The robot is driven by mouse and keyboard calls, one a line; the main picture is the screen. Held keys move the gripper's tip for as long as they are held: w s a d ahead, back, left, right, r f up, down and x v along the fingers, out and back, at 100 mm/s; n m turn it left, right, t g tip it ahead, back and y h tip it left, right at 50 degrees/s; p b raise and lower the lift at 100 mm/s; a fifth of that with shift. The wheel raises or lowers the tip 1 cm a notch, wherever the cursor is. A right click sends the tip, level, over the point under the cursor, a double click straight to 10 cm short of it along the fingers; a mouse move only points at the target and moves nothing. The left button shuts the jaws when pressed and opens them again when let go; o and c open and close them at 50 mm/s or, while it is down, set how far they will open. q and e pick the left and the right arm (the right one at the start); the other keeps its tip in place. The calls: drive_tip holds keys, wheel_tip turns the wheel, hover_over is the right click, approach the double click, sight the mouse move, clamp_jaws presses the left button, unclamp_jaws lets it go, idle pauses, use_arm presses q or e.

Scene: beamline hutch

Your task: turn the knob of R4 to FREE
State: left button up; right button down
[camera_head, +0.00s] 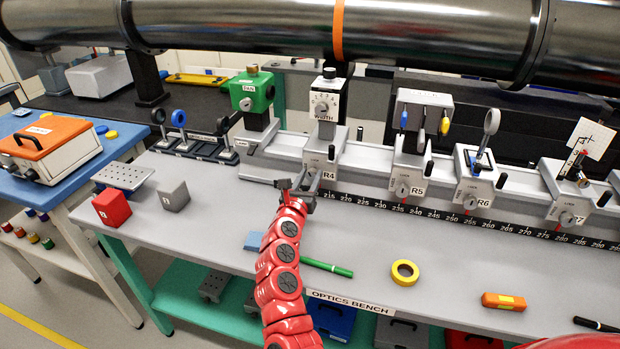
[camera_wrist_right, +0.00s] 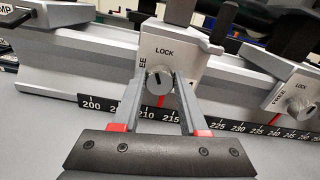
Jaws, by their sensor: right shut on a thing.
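The R4 carriage (camera_head: 325,160) is a light grey block on the bench rail, marked LOCK at the top. In the right wrist view the R4 carriage (camera_wrist_right: 188,52) shows LOCK above the knob and a partly covered FREE on the left. Its round grey knob (camera_wrist_right: 159,79) has a dark mark pointing roughly up toward LOCK, tilted slightly left. My right gripper (camera_head: 312,187) is at the front of R4, and in the wrist view its fingers (camera_wrist_right: 157,86) are shut on the knob from both sides. In the head view the gripper hides the knob. My left gripper is not in view.
Carriages R5 (camera_head: 408,178), R6 (camera_head: 474,184) and another (camera_head: 570,195) stand to the right on the rail. A green pen (camera_head: 328,268), yellow tape roll (camera_head: 405,272) and red cube (camera_head: 112,208) lie on the bench. A steel pipe (camera_head: 240,25) crosses above.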

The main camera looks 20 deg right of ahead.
drive_tip(key=n+p, duration=0.2)
drive_tip(key=n, duration=0.1)
drive_tip(key=shift+r+n, duration=0.1)
drive_tip(key=shift+n, duration=0.3)
drive_tip(key=n+p, duration=0.2)
drive_tip(key=n, duration=0.1)
drive_tip(key=shift+w+a+n, duration=0.1)
drive_tip(key=shift+n, duration=0.2)
drive_tip(key=n+p, duration=0.2)
drive_tip(key=n, duration=0.1)
drive_tip(key=shift+p, duration=0.4)
drive_tip(key=shift+f+n+p, duration=0.25)
drive_tip(key=shift+n+p, duration=0.45)
drive_tip(key=shift+n, duration=0.5)
drive_tip(key=shift+c, duration=2.2)
unclamp_jaws()
